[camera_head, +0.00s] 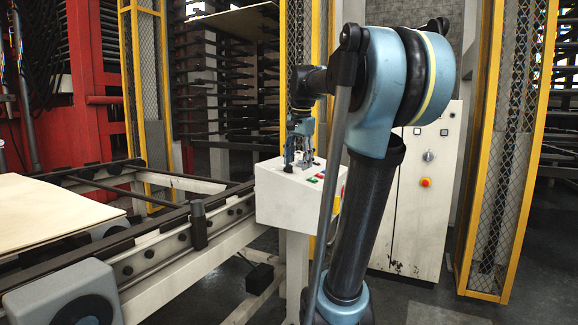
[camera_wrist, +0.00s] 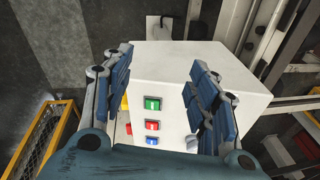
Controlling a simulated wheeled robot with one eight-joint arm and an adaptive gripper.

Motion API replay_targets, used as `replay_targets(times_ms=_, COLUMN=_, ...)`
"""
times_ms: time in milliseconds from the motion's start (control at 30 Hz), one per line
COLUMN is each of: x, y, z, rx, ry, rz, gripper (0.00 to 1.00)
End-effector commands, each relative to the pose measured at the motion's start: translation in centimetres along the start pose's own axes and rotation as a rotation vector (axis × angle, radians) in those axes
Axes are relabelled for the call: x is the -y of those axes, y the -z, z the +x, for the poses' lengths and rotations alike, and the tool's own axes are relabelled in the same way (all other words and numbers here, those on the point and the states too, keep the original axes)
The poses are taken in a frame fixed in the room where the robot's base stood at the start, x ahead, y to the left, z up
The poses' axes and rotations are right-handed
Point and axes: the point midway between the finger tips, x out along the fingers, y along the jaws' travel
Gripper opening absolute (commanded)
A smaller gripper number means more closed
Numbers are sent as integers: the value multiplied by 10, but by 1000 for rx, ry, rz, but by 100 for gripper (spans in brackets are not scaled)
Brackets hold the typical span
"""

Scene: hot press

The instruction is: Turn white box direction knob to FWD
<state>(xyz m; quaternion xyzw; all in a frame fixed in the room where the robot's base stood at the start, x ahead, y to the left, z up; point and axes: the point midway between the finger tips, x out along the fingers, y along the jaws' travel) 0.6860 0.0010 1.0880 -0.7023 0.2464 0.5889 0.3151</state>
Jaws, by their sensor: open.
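The white box (camera_head: 285,208) stands on a post beside the roller frame, with small coloured buttons on its sloping face. In the wrist view the white box (camera_wrist: 180,60) fills the middle, with a green button (camera_wrist: 152,104), a red button (camera_wrist: 152,126) and a blue button (camera_wrist: 152,140) in a column. My gripper (camera_head: 299,163) points down close over the box's top; contact cannot be told. In the wrist view my gripper (camera_wrist: 160,72) is open, its blue-padded fingers apart with nothing between them.
The roller frame (camera_head: 160,250) runs along the left, with a pale board (camera_head: 50,210) on it. A white cabinet (camera_head: 415,215) with a red-and-yellow button (camera_head: 426,183) stands behind my arm. Yellow-framed mesh guards (camera_head: 500,160) stand at the right. Dark floor shows between them.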

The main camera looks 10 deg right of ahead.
Motion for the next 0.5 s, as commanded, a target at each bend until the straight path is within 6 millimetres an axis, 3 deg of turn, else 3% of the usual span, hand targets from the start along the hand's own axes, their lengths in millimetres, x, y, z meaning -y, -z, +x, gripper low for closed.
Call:
replay_targets(times_ms=200, x=59, y=58, z=-49, rx=7, ry=3, rz=225, gripper=54)
replay_targets(times_ms=500, x=113, y=110, z=-86, rx=16, ry=4, rz=464, gripper=54)
